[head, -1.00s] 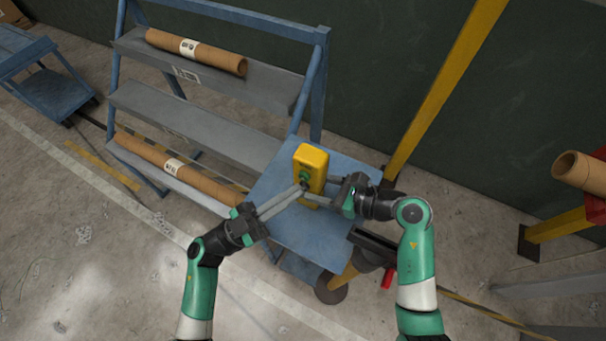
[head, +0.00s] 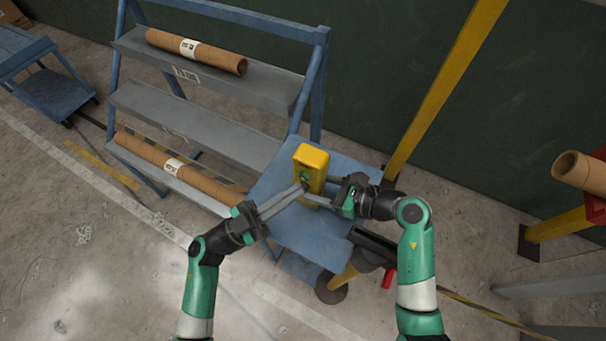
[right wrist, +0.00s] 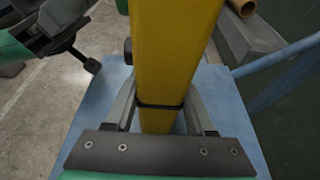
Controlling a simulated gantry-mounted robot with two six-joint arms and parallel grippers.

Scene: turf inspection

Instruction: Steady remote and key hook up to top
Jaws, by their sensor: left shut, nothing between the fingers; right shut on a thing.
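The yellow remote (head: 313,160) stands upright on the blue cart top (head: 318,240), and its side also fills the middle of the right wrist view (right wrist: 172,60). My right gripper (head: 318,196) is shut on the lower part of the remote, its fingers on both sides in the right wrist view (right wrist: 160,110). A small green and dark fitting (head: 304,179) shows on the remote's front; I cannot tell whether it is the key hook. My left gripper (head: 301,189) is shut and empty, its fingertips at or just below that fitting. Whether they touch is unclear.
A blue rack (head: 215,85) with brown tubes (head: 196,52) stands behind and left of the cart. A yellow post (head: 445,85) rises behind to the right. A brown tube (head: 585,172) sticks in at the far right. The cart top's front is clear.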

